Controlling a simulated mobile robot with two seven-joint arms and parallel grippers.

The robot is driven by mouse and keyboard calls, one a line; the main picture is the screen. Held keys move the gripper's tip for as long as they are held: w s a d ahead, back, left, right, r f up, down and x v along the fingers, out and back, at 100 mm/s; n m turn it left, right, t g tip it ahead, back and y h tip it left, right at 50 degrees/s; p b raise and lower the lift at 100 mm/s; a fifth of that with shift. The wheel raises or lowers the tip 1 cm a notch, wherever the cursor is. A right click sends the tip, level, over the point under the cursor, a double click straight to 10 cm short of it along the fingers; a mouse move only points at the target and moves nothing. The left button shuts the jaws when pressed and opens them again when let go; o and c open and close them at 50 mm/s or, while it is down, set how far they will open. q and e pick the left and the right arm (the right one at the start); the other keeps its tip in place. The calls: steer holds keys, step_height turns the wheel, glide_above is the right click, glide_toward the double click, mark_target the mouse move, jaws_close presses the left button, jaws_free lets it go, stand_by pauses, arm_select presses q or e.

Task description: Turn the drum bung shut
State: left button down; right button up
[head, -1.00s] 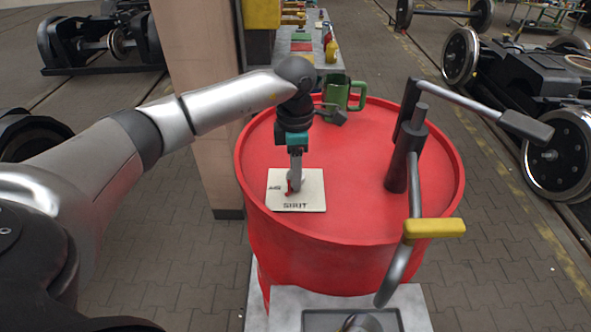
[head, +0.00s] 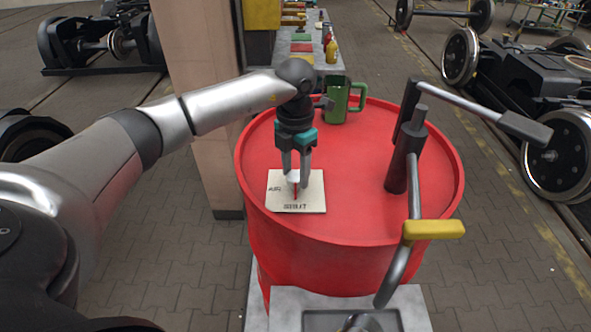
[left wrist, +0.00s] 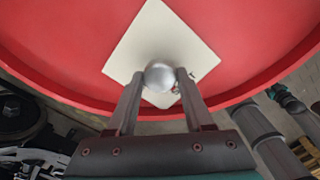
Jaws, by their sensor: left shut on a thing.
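The drum bung (head: 293,177) is a silvery round knob on a pale square plate (head: 312,200) on the red drum's top (head: 350,180). A red pointer at the bung points toward the front lettering. My left gripper (head: 296,183) comes down from above with a finger on each side of the bung, shut on it. In the left wrist view the bung (left wrist: 159,76) sits between the two fingertips. My right gripper is in neither view.
A dark hand pump (head: 403,165) with a crank and yellow handle (head: 434,229) stands at the drum's right. A green mug (head: 337,104) stands at the drum's back. A pillar (head: 200,90) rises behind left. The drum's middle top is clear.

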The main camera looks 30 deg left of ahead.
mark_target(296, 176)
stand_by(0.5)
arm_select(q)
steer(key=shift+c, duration=1.4)
jaws_free()
step_height(296, 176, up, 15)
steer(key=b, duration=0.1)
steer(key=shift+r, duration=0.15)
